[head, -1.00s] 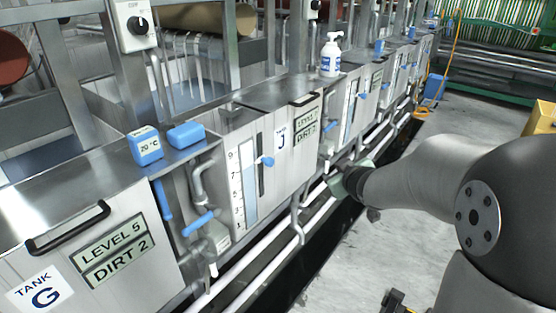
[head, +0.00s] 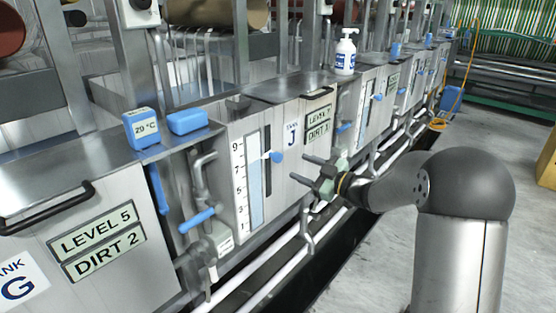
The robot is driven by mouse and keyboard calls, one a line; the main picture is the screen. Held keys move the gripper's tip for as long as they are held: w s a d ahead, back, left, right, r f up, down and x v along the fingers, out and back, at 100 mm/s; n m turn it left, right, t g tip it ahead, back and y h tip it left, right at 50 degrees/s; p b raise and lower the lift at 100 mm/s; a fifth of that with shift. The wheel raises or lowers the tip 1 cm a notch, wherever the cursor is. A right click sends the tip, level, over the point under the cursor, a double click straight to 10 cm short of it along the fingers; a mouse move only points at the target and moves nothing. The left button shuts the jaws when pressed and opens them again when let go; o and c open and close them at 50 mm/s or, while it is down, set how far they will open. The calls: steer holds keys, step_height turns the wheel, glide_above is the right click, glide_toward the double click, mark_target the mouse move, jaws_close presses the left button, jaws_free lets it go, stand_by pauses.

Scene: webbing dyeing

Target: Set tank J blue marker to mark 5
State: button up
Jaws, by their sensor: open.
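The blue marker (head: 277,156) of tank J sits on the vertical slot at the right of the white level scale (head: 253,192). Its pale pointer is between the printed 9 and 7, above mark 5. The tank J label (head: 291,134) is on the panel to its right. My gripper (head: 297,168) is open and empty, with its fingers spread toward the tank front. It is to the right of the marker and slightly lower in the picture, apart from it.
Blue-handled valves and pipes (head: 197,220) stand left of the scale. White pipes (head: 262,262) run low along the tank fronts. A black handle (head: 318,94) and level and dirt plates (head: 319,124) are above my gripper.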

mark_target(281, 159)
steer(key=x, duration=0.9)
steer(key=shift+w+a+b, duration=0.2)
steer(key=shift+a+b, duration=0.05)
steer(key=shift+b, duration=0.05)
